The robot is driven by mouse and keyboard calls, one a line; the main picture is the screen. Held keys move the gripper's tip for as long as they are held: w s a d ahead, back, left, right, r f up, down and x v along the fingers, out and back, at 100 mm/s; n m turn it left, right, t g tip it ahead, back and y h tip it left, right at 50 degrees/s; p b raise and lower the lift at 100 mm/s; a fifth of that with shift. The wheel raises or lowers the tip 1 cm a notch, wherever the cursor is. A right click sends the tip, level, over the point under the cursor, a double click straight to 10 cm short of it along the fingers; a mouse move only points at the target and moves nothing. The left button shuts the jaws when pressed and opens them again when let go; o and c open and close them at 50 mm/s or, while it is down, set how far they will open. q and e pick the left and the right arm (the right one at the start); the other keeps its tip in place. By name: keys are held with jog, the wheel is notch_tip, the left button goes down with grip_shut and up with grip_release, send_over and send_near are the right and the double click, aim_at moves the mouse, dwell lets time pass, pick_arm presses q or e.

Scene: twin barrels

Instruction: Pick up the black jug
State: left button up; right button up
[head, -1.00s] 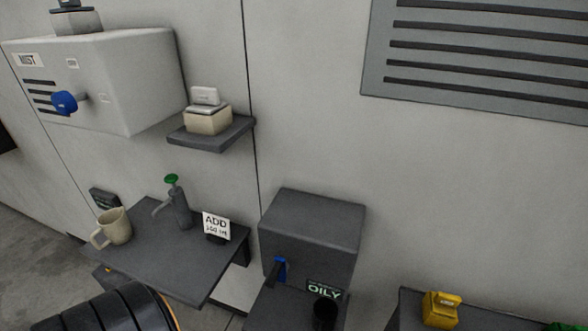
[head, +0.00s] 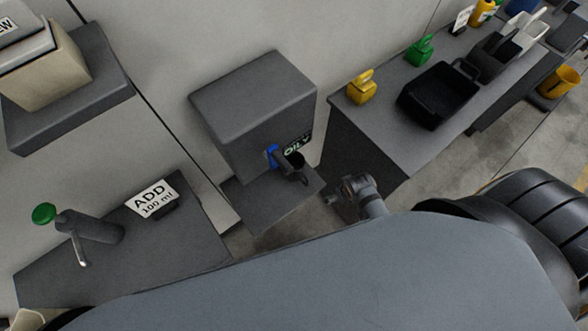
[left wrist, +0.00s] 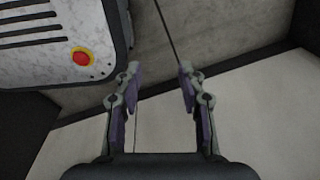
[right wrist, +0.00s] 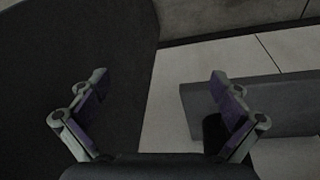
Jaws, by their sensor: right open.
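A small black jug (head: 296,161) with a handle stands at the front of the grey dispenser labelled OILY (head: 255,105), below its blue tap, in the head view. Its lower part merges with the dark shelf. My right gripper (right wrist: 160,95) is open and empty in the right wrist view. A dark object (right wrist: 212,132) shows partly behind its right finger; I cannot tell if it is the jug. An arm end of mine, apparently the right, is just right of the dispenser in the head view. My left gripper (left wrist: 158,80) is open and empty, away from the jug.
A grey counter (head: 375,135) at the right holds a yellow can (head: 362,88), a green can (head: 420,50) and a black tray (head: 438,96). At the left, a table holds a green-topped pump bottle (head: 90,226) and an ADD 100 ml sign (head: 152,198).

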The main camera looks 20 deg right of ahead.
jog(key=w+a+r+n+t, duration=0.1)
jog(key=w+a+r+n, duration=0.15)
jog(key=r, duration=1.15)
jog(key=w+a+f+n+y, duration=0.1)
jog(key=w+a+f+n, duration=0.1)
jog(key=w+a, duration=0.1)
jog(key=w+a+f+n+t+y, duration=0.1)
jog(key=w+a+f+n+y, duration=0.1)
jog(key=w+a+f+n, duration=0.1)
jog(key=w+a+f+n+y, duration=0.1)
jog(key=w+a+f+n, duration=0.1)
jog(key=w+a+f, duration=0.1)
jog(key=shift+w+a+t+y, duration=0.15)
jog(key=shift+t+y, duration=0.15)
send_over(294, 166)
jog(key=s, duration=0.2)
jog(key=shift+s+a+f+b, duration=0.1)
jog(key=shift+a+f+b, duration=0.15)
jog(key=shift+f, duration=0.95)
jog(key=shift+s+a+f+b, duration=0.1)
jog(key=shift+a+f, duration=0.1)
jog(key=shift+f, duration=0.95)
jog(key=c, duration=1.3)
